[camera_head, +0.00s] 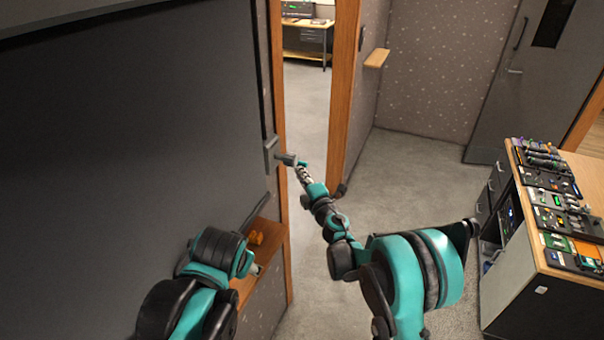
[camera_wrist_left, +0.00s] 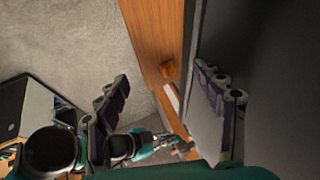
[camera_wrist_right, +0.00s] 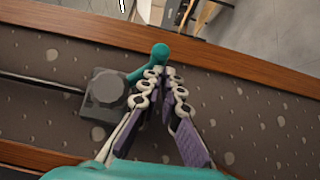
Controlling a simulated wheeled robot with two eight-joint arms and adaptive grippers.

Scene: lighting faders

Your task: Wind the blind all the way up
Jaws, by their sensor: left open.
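The blind (camera_head: 120,130) is a large dark grey sheet filling the left of the head view; it also shows at the right of the left wrist view (camera_wrist_left: 275,75). The crank's grey box (camera_wrist_right: 105,92) sits on the speckled wall in the right wrist view, with a teal arm and knob (camera_wrist_right: 160,51). My right gripper (camera_wrist_right: 162,74) has its fingertips close together on the crank handle, just below the knob. In the head view my right gripper (camera_head: 303,175) is at the crank box (camera_head: 271,154). My left gripper (camera_wrist_left: 165,97) is open and empty, near the blind.
A wooden ledge (camera_wrist_left: 150,30) with a small orange object (camera_head: 256,238) lies below the blind. A doorway opens behind the crank. At the right stands a cabinet (camera_head: 520,265) with several control panels on top. The carpet between is clear.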

